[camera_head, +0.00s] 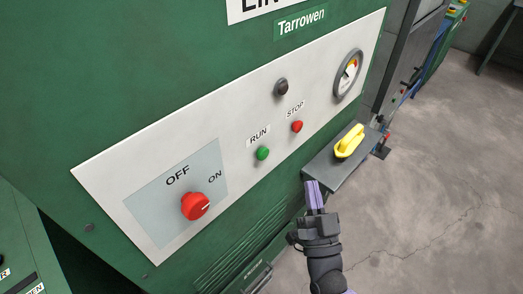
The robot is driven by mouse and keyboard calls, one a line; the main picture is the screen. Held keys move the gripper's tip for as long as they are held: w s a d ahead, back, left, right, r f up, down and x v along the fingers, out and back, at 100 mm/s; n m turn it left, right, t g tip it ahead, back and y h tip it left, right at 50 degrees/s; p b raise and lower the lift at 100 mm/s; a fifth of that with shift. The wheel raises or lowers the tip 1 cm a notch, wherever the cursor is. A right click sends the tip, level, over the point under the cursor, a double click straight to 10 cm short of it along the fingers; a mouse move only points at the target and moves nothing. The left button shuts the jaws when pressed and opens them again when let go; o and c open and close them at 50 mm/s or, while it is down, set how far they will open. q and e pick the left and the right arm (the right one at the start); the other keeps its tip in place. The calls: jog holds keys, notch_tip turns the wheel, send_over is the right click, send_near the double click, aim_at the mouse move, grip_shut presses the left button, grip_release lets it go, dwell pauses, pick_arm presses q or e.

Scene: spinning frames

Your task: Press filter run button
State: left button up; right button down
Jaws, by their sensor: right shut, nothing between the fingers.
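The green RUN button (262,153) is on the pale control panel (130,176) of a green machine, under a "RUN" label. The red STOP button (297,127) is up and to its right. A red rotary knob (195,206) sits at the lower left between "OFF" and "ON" marks; its white line points toward the ON side. My right gripper (314,187) is shut and empty, below and to the right of the RUN button, apart from it in the picture. My left gripper is out of view.
A yellow handle (349,141) sits on a grey shelf (340,165) beside the panel, close to my right gripper. A dark knob (281,87) and a round gauge (348,75) are higher on the panel. Bare concrete floor (440,190) lies to the right.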

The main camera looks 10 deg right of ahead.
aim_at(268, 151)
jog(key=w+a+b, duration=0.3)
jog(key=w+a, duration=0.2)
jog(key=w, duration=0.2)
jog(key=shift+a, duration=0.25)
dwell(1.6)
jog(key=shift+w+f+b, duration=0.1)
jog(key=shift+b, duration=0.25)
jog(key=shift+w+a, duration=0.2)
jog(key=shift+a, duration=0.05)
jog(key=shift+w+a+b, duration=0.35)
jog(key=shift+w, duration=0.1)
dwell(0.9)
jog(key=shift+s+d, duration=0.1)
jog(key=shift+s+d+p, duration=0.5)
jog(key=shift+s+p, duration=0.05)
jog(key=shift+s, duration=0.1)
